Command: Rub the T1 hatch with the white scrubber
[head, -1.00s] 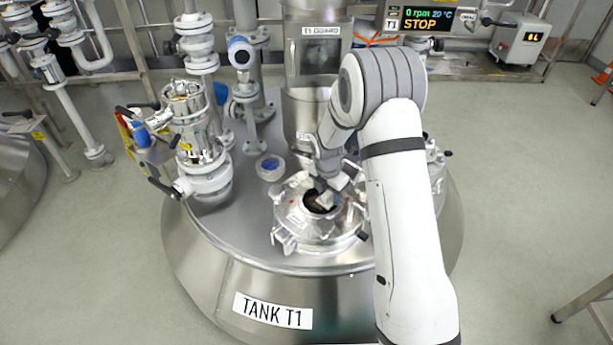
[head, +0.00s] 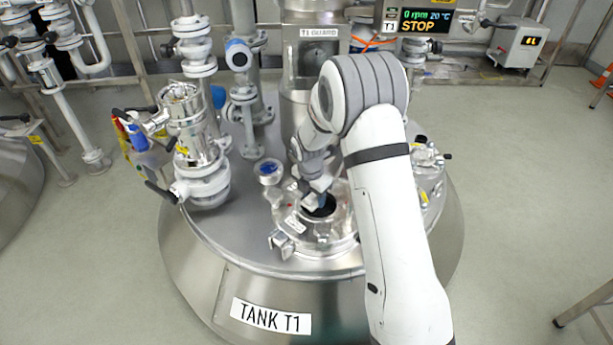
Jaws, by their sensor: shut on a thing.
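The T1 hatch (head: 335,240) is a round metal fitting on top of the tank, with clamps around its rim and a dark round opening. My gripper (head: 318,198) points down at the far left part of the hatch, by the dark opening. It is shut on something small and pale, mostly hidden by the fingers. I cannot make out the white scrubber clearly, nor whether it touches the hatch. My arm covers the right side of the hatch.
Tank T1 (head: 225,280) carries a valve assembly (head: 190,130) at left and a round container with blue contents (head: 268,170) left of the hatch. The T1 guard column (head: 312,60) stands behind. A display (head: 425,21) reads 0 rpm, 20 °C, STOP.

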